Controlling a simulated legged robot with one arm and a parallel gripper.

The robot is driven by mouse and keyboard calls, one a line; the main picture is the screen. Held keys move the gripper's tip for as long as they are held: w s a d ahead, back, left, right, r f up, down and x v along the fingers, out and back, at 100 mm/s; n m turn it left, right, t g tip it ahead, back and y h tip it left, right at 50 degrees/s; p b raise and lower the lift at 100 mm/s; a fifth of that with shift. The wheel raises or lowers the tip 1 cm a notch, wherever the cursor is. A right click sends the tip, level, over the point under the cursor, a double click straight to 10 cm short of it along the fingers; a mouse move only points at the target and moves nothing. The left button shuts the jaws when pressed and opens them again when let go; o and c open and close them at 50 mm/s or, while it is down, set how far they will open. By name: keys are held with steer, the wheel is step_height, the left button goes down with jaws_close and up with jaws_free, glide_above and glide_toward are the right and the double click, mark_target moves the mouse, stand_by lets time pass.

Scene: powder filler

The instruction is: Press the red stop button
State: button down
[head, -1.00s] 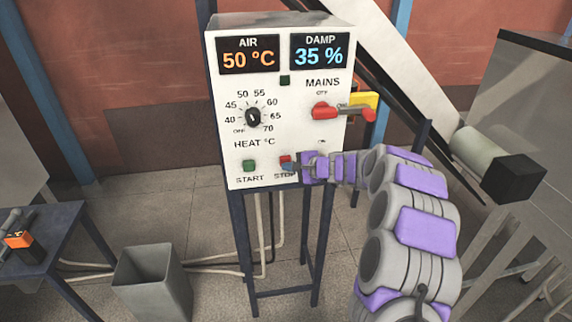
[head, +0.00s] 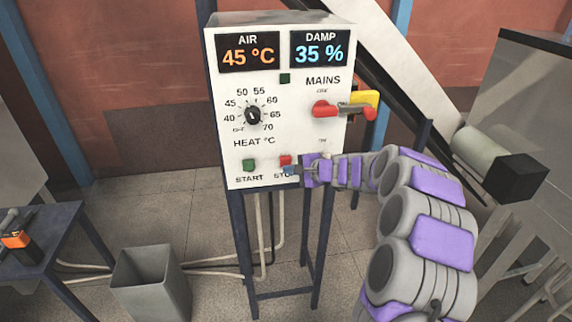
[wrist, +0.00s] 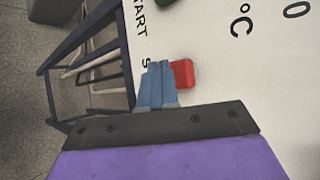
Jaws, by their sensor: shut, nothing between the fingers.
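The red stop button (head: 285,160) is on the lower right of the white control panel (head: 230,100), above the partly hidden STOP label. My gripper (head: 289,170) is shut and empty, its blue fingertips just below and right of the button. In the wrist view the red button (wrist: 183,73) shows beside the blue fingertips (wrist: 157,84), at their right side. The button is partly covered there; I cannot tell whether the fingers touch it.
The green START button (head: 249,165) is left of the stop button. The heat dial (head: 253,115) and red MAINS lever (head: 325,109) are higher on the panel. A grey bin (head: 152,285) stands on the floor at left. The air display (head: 249,54) reads 45 °C.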

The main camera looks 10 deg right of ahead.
steer(key=s+b, duration=0.2)
steer(key=s, duration=0.3)
steer(key=shift+b, duration=0.4)
steer(key=s+a+r+n+g, duration=0.1)
steer(key=s+a+n+g, duration=0.15)
steer(key=s+a, duration=0.4)
steer(key=s+a+r+n+g, duration=0.1)
steer(key=s+a+n+g, duration=0.2)
steer(key=s, duration=0.6)
steer(key=s+a+r+n+g, duration=0.2)
steer(key=s+a+n, duration=0.2)
steer(key=s, duration=0.4)
steer(key=s+d+f+n+g+h, duration=0.2)
steer(key=s+d+h, duration=0.2)
steer(key=s, duration=0.9)
steer(key=s+d+f+n+g+h, duration=0.2)
steer(key=s+d, duration=0.6)
steer(key=s, duration=0.6)
steer(key=shift+d+f+h, duration=0.4)
steer(key=shift+f+h, duration=0.1)
steer(key=shift+h, duration=0.7)
